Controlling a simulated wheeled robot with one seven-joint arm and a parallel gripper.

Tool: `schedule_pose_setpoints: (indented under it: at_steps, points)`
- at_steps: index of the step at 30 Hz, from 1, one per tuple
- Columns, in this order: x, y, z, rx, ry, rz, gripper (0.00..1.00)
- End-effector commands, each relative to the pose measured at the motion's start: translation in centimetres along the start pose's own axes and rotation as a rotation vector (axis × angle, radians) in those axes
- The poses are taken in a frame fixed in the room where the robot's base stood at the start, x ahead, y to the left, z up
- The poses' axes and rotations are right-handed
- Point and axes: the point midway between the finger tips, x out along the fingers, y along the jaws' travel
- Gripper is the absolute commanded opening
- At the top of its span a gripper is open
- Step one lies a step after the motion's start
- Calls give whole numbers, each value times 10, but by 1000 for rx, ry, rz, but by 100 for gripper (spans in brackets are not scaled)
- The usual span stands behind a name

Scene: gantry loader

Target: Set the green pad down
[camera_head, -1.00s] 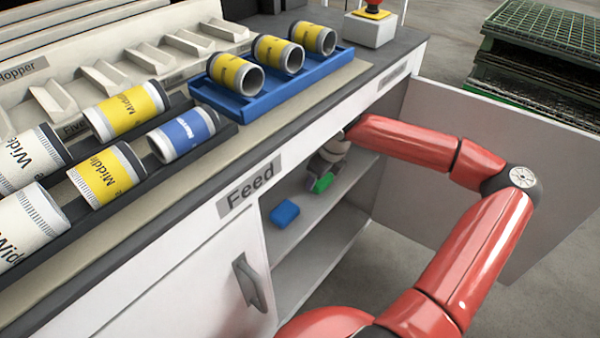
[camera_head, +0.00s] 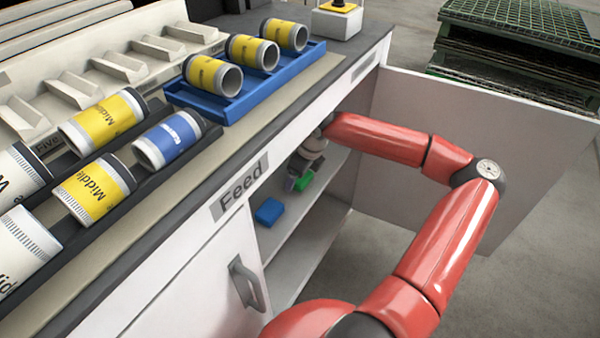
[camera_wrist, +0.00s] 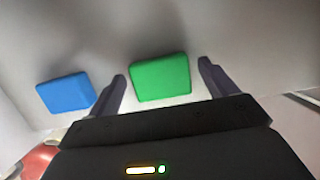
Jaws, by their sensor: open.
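The green pad (camera_wrist: 160,78) lies on the cabinet shelf, between the two spread fingers of my gripper (camera_wrist: 162,84) in the wrist view, with a gap showing on each side. My gripper is open and holds nothing.
A blue pad (camera_head: 269,211) lies on the same shelf (camera_head: 290,232), left of the green one; it also shows in the wrist view (camera_wrist: 66,93). The open cabinet door (camera_head: 480,140) stands to the right of my arm. A blue tray (camera_head: 262,92) with yellow cylinders sits on the counter above.

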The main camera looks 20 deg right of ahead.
Motion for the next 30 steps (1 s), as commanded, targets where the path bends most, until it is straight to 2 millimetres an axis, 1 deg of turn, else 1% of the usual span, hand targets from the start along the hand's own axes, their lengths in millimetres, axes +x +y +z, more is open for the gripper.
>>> schedule_pose_setpoints:
  at_steps: [4,8,15,16,20,23,30]
  points:
    - [2,0,-1,0,0,0,84]
    - [-10,1,0,-1,-4,3,84]
    - [-15,1,-26,1,-6,6,84]
    - [-10,2,-29,-2,-6,5,84]
    - [-11,1,-42,-3,-5,5,84]
    - [-15,1,-55,-1,-6,4,84]
    - [-26,0,-94,-1,-4,1,84]
